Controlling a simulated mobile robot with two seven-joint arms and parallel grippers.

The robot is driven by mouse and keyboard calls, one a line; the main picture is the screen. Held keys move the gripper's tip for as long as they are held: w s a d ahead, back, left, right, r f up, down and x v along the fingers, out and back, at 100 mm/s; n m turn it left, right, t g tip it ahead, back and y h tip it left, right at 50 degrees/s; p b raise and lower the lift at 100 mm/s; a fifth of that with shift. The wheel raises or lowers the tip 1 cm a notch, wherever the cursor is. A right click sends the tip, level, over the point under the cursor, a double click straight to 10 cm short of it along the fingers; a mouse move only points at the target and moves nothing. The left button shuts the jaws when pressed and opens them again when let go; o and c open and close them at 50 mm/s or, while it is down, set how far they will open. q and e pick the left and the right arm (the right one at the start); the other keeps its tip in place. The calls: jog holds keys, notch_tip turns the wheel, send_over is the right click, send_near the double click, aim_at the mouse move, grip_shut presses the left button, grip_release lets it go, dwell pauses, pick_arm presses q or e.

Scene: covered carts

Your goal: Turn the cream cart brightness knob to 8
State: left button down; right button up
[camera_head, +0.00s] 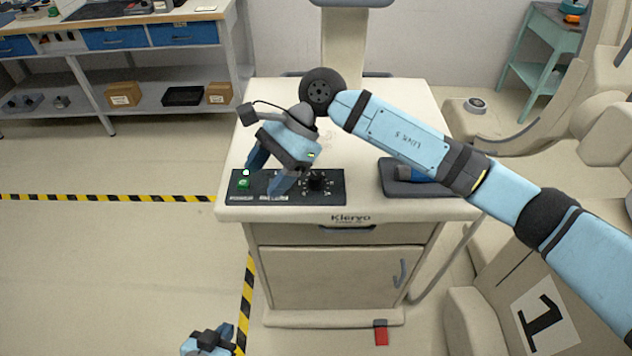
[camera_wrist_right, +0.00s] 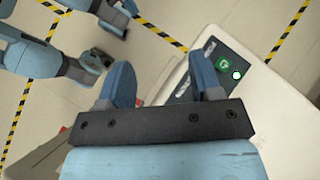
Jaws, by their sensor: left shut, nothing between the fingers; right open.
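The cream cart (camera_head: 360,222) stands in the middle of the head view. Its dark control panel (camera_head: 333,197) lies along the front left edge of the top. A round black knob (camera_head: 317,182) with white marks around it is on the panel's right part; its exact setting is too small to read. My right gripper (camera_head: 268,178) is open above the panel, left of the knob and apart from it. In the right wrist view its fingers (camera_wrist_right: 163,85) are spread and empty, with the panel (camera_wrist_right: 209,58) partly behind one finger. My left gripper (camera_head: 229,334) is shut and empty, low beside the cart.
A green button (camera_head: 243,183) is lit at the panel's left end. A dark tray (camera_head: 425,190) lies on the cart top at right, partly behind my right arm. A workbench (camera_head: 130,25) stands at back left. The floor at left is clear, with striped tape.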

aim_at(316, 175)
jog(key=w+d+r+n+t+h+b, duration=0.1)
jog(key=w+d+r+n+t+h, duration=0.2)
jog(key=w+d+t+h, duration=0.35)
jog(key=shift+g+h, duration=0.35)
jog(key=shift+g, duration=0.5)
jog(key=w+f, duration=0.1)
jog(key=f, duration=0.3)
jog(key=d+f, duration=0.1)
jog(key=f, duration=0.3)
jog(key=w+f+p, duration=0.1)
jog(key=f, duration=0.3)
jog(key=shift+w+d+f, duration=0.15)
jog(key=shift+w+d, duration=0.15)
jog(key=shift+d, duration=0.05)
pick_arm(q)
jog(key=shift+f, duration=0.25)
pick_arm(e)
jog(key=shift+f, duration=0.7)
jog(key=c, duration=0.9)
pick_arm(q)
jog(key=shift+f, duration=0.2)
pick_arm(e)
jog(key=shift+m, duration=0.3)
jog(key=shift+c, duration=0.2)
